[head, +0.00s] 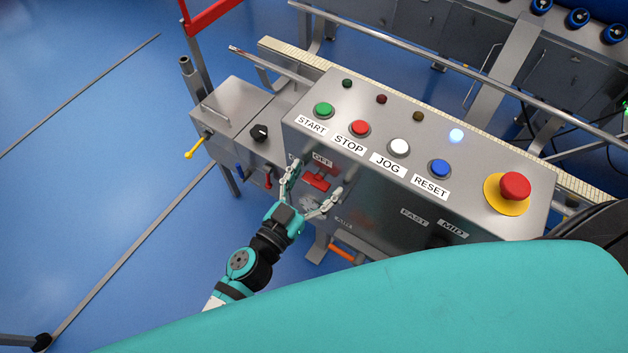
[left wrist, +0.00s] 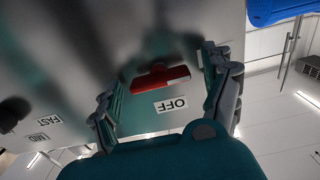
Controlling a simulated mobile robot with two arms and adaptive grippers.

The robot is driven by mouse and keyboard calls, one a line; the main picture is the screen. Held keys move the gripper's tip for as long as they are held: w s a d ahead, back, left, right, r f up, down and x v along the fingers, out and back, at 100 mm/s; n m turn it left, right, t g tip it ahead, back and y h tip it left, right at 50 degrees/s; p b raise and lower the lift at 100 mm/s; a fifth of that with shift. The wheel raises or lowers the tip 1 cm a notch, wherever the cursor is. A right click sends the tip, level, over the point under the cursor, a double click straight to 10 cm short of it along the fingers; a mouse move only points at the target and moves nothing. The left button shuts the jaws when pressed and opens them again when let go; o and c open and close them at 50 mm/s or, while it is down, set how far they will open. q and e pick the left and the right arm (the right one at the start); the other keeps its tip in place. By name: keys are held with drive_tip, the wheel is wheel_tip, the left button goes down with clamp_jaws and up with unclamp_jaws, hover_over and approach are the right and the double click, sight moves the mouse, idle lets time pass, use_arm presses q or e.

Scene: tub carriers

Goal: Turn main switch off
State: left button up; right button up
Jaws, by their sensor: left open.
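The main switch (head: 317,179) is a red handle on the front face of the grey control box, below a label reading OFF (head: 322,159). In the left wrist view the red switch handle (left wrist: 160,77) lies between my fingers, close to the OFF label (left wrist: 171,105), which appears upside down. My left gripper (head: 311,190) is open, with one finger on each side of the handle; I see no finger clearly touching it. The left gripper also shows in the left wrist view (left wrist: 165,95). My right gripper is not in view.
The control box (head: 430,165) has buttons labelled START, STOP, JOG and RESET, and a red emergency button (head: 515,186) on top. A smaller grey box (head: 236,112) with a black knob (head: 260,132) stands left. An orange handle (head: 342,250) is below.

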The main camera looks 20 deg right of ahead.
use_arm(q)
drive_tip(key=c, duration=1.2)
drive_tip(key=shift+o, duration=0.2)
drive_tip(key=shift+m, duration=0.3)
drive_tip(key=m, duration=0.3)
drive_tip(key=shift+m, duration=0.4)
drive_tip(key=m, duration=0.4)
drive_tip(key=shift+s+f, duration=0.1)
drive_tip(key=m, duration=0.5)
drive_tip(key=shift+f, duration=0.1)
drive_tip(key=shift+m+b, duration=0.4)
drive_tip(key=shift+m, duration=1.9)
